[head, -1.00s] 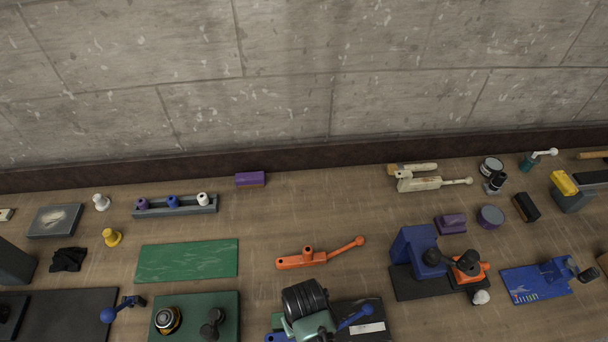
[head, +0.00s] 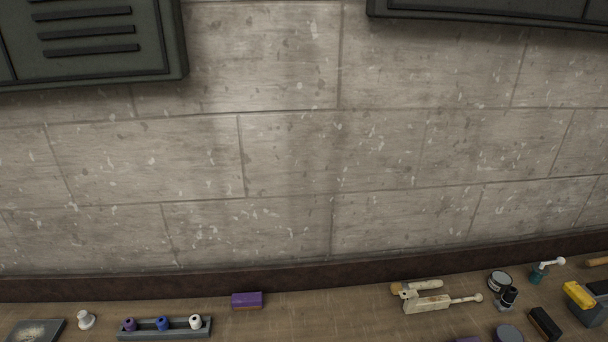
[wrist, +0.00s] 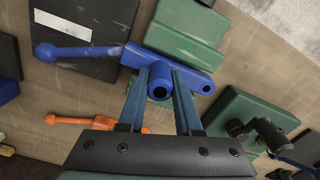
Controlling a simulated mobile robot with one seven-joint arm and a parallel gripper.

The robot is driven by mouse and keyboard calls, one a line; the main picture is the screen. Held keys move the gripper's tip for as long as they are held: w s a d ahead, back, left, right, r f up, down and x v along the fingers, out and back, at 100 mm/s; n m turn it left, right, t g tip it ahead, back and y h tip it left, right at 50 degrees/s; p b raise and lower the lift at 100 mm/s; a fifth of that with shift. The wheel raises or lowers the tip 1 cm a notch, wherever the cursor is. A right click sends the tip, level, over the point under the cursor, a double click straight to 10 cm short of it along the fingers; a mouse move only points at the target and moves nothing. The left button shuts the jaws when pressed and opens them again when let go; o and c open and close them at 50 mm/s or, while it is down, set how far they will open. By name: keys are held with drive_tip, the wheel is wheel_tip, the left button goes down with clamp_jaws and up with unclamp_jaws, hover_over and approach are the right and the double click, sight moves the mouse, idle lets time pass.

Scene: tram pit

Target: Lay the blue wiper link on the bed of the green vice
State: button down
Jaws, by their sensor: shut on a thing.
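In the wrist view, my gripper (wrist: 161,78) is shut on the blue wiper link (wrist: 103,52). The link lies across the picture, its ball-ended lever to the left and its broad end with a round hole to the right. A stepped green block (wrist: 185,38), which looks like the green vice, is just beyond the link and partly hidden by it. I cannot tell whether the link touches the vice. The head view shows neither the gripper, the link nor the vice.
In the wrist view, a black plate with a white label (wrist: 88,22) is at upper left, an orange link (wrist: 92,122) at lower left, and a green base with a black clamp (wrist: 240,112) at right. The head view shows a purple block (head: 247,300) and a grey rack (head: 190,330).

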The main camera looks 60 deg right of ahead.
drive_tip(key=shift+f+b, duration=0.3)
drive_tip(key=shift+f, duration=0.2)
drive_tip(key=c, duration=0.5)
unclamp_jaws()
wheel_tip(320, 180, up, 13)
drive_tip(key=shift+f+b, duration=0.1)
drive_tip(key=shift+b, duration=0.85)
